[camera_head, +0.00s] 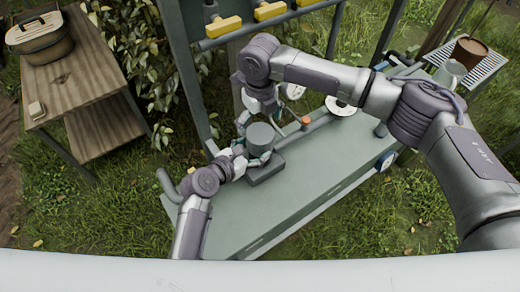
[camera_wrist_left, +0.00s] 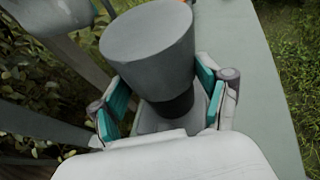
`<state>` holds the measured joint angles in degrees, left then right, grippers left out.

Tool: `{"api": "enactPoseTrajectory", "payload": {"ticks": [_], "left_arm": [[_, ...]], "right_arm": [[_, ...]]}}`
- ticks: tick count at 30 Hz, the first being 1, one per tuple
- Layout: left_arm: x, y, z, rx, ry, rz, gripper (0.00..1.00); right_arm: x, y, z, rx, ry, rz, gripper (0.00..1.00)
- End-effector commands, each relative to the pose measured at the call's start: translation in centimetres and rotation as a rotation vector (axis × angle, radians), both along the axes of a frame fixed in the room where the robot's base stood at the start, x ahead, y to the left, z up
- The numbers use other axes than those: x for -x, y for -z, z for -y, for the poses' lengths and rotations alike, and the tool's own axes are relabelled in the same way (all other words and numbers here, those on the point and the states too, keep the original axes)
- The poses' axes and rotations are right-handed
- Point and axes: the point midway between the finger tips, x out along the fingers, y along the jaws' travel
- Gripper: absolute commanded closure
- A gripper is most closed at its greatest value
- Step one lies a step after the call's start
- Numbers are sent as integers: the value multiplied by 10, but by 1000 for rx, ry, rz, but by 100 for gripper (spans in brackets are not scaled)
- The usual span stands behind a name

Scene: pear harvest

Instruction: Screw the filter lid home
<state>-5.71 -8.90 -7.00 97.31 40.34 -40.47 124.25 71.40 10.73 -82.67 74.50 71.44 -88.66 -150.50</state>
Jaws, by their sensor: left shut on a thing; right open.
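A grey cylinder with a flat top (camera_head: 260,136) stands upright above a dark base block (camera_head: 266,170) on the grey-green bench. My left gripper (camera_head: 252,157) is shut around its lower part. In the left wrist view the cylinder (camera_wrist_left: 150,45) narrows to a dark lower part (camera_wrist_left: 177,104) between the teal-padded fingers (camera_wrist_left: 165,105). I cannot tell whether this cylinder is the filter's body or its lid, and no threads show. My right gripper (camera_head: 266,108) is open just above and behind the cylinder, apart from it as far as I can see.
The bench (camera_head: 325,158) has free room to the right and in front. A white ring-shaped disc (camera_head: 341,106) and an orange-capped part (camera_head: 305,121) lie behind. Yellow valve handles (camera_head: 223,27) sit on the frame above. A wooden table (camera_head: 75,75) stands at left.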

Motion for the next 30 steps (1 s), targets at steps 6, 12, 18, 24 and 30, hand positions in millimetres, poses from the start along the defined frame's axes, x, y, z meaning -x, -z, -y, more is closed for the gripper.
{"api": "enactPoseTrajectory", "payload": {"ticks": [6, 12, 18, 24, 30], "left_arm": [[0, 0, 0, 0, 0, 0, 100], [0, 0, 0, 0, 0, 0, 100], [0, 0, 0, 0, 0, 0, 100], [0, 0, 0, 1, 0, 1, 100], [0, 0, 0, 1, 0, 1, 100]], "right_arm": [[0, 0, 0, 0, -10, 0, 0], [0, 4, 0, 1, -8, -1, 0], [1, 29, 0, 1, -8, -2, 0], [0, 60, 0, 1, -7, -1, 0], [0, 77, 0, 0, -8, 0, 0]]}}
